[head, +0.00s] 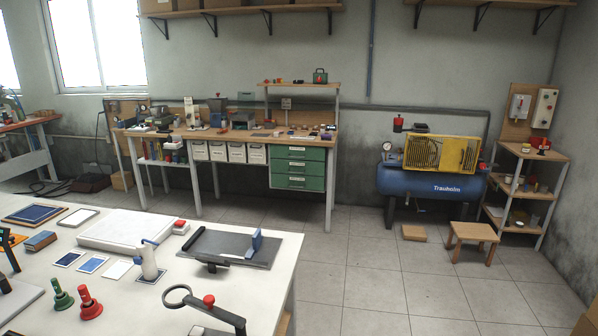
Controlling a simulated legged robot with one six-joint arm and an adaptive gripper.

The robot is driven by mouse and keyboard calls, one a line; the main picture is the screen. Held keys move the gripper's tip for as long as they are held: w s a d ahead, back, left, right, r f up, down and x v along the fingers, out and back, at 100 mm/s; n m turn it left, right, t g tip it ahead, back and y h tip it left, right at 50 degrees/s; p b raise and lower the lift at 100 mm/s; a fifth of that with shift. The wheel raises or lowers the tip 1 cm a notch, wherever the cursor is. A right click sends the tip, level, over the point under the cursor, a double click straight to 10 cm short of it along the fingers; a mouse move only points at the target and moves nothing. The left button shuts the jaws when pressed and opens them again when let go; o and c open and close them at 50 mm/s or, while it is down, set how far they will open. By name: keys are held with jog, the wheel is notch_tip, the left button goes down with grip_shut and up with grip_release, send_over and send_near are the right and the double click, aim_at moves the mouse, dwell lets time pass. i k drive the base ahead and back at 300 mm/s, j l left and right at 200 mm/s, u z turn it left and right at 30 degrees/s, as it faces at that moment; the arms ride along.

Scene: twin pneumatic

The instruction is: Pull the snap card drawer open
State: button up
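A green drawer unit hangs under the right end of the far workbench. It has three drawers, each with a pale label: a top drawer (280,152), a middle drawer (280,167) and a bottom drawer (280,182). Their fronts look flush and shut. The labels are too small to read, so I cannot tell which one is the snap card drawer. My gripper is not in view.
A white table (235,285) with hand tools fills the near left. White bins (237,152) hang left of the drawers. A blue compressor (432,184) and a wooden stool (475,235) stand at the right. Tiled floor (345,248) is clear before the drawers.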

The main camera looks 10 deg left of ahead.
aim_at(305, 167)
jog(key=i+l, duration=0.85)
jog(key=i, duration=0.65)
jog(key=i+l, duration=0.15)
jog(key=i, duration=0.6)
jog(key=i+j, duration=0.1)
jog(key=i, duration=0.6)
jog(key=i+j, duration=0.15)
jog(key=i, duration=0.55)
jog(key=i+j, duration=0.8)
jog(key=j, duration=0.25)
jog(key=i+j+z, duration=0.1)
jog(key=i+j, duration=0.4)
jog(key=j, duration=0.55)
jog(key=i+j, duration=0.1)
jog(key=j, duration=0.55)
jog(key=i+j, duration=0.1)
jog(key=j, duration=0.6)
jog(key=i, duration=0.3)
